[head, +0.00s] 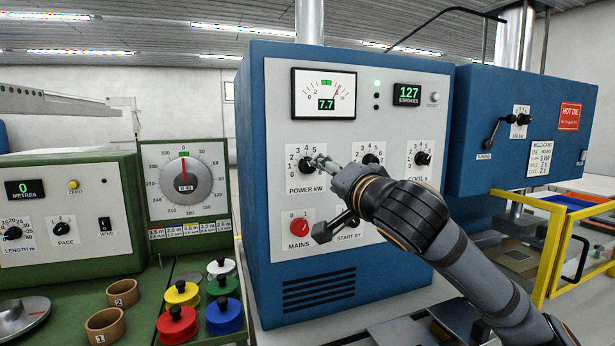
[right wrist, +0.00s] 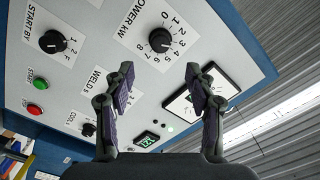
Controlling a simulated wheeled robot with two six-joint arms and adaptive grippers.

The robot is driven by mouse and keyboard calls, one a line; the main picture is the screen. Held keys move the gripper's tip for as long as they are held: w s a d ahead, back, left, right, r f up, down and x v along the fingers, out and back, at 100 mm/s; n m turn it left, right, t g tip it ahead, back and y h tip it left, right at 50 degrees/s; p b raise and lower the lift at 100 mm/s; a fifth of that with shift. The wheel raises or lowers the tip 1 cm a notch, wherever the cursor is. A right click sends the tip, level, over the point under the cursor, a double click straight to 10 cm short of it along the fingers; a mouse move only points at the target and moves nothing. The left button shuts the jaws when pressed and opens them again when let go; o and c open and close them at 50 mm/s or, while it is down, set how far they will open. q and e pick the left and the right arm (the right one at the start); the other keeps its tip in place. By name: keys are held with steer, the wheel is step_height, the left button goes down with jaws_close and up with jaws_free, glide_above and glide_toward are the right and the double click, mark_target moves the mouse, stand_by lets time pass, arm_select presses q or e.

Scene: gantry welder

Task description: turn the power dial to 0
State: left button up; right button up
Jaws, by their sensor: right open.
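The power dial (head: 306,164) is a black knob on the light panel of the blue welder cabinet, marked POWER kW. It also shows in the right wrist view (right wrist: 160,40), with numbers around it. The meter (head: 325,93) above it reads 7.7. My right gripper (head: 325,164) is just in front of the panel at the dial, partly covering its right side. In the right wrist view my right gripper (right wrist: 160,77) is open, its two fingers spread with the dial beyond and between them. No contact with the dial shows. My left gripper is not in view.
Close to the dial are the weld knob (head: 370,160), the cool knob (head: 422,158) and the red mains switch (head: 300,227). My right arm covers part of the START BY area. A green machine (head: 70,215) stands left, a yellow frame (head: 552,250) right.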

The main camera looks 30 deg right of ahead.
mark_target(310, 167)
steer(key=p+x, duration=0.3)
steer(key=x, duration=0.1)
steer(key=p+x, duration=0.4)
steer(key=x, duration=0.1)
steer(key=shift+a+r, duration=0.1)
steer(key=shift+r, duration=0.1)
steer(key=shift+w+p, duration=0.4)
steer(key=shift+p, duration=0.05)
steer(key=shift+w+f, duration=0.2)
steer(key=shift+w, duration=0.15)
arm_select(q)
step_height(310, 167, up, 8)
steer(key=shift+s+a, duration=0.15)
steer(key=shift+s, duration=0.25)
arm_select(e)
steer(key=c, duration=0.4)
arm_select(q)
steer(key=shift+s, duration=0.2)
arm_select(e)
steer(key=c, duration=0.8)
